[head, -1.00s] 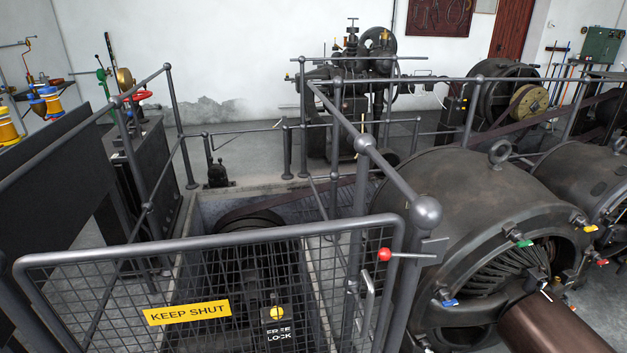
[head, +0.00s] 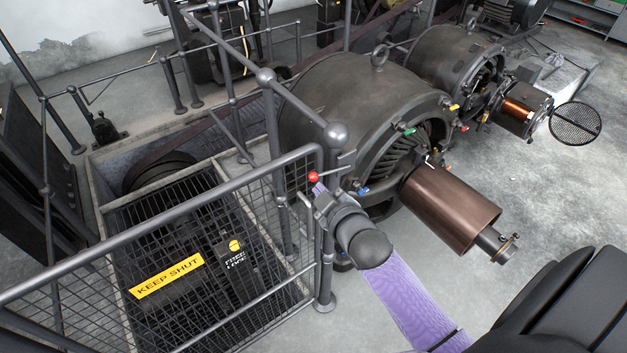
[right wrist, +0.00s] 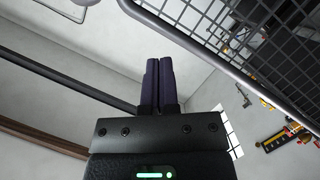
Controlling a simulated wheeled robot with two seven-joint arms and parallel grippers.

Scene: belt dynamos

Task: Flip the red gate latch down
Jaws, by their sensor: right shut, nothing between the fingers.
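The gate latch is a thin lever with a red ball knob (head: 313,177) at its left end. It lies about level across the gap between the mesh gate (head: 140,258) and the grey gate post (head: 328,235). My right gripper (head: 318,188) is shut and empty, its purple fingertips just below the knob. I cannot tell if they touch it. In the right wrist view the shut fingers (right wrist: 157,82) point up the picture, with mesh at upper right; the knob does not show there. My left gripper is not in view.
A large dark dynamo (head: 350,110) with a brown cylinder (head: 450,207) stands close to the right of the post. Grey floor (head: 500,180) is open farther right.

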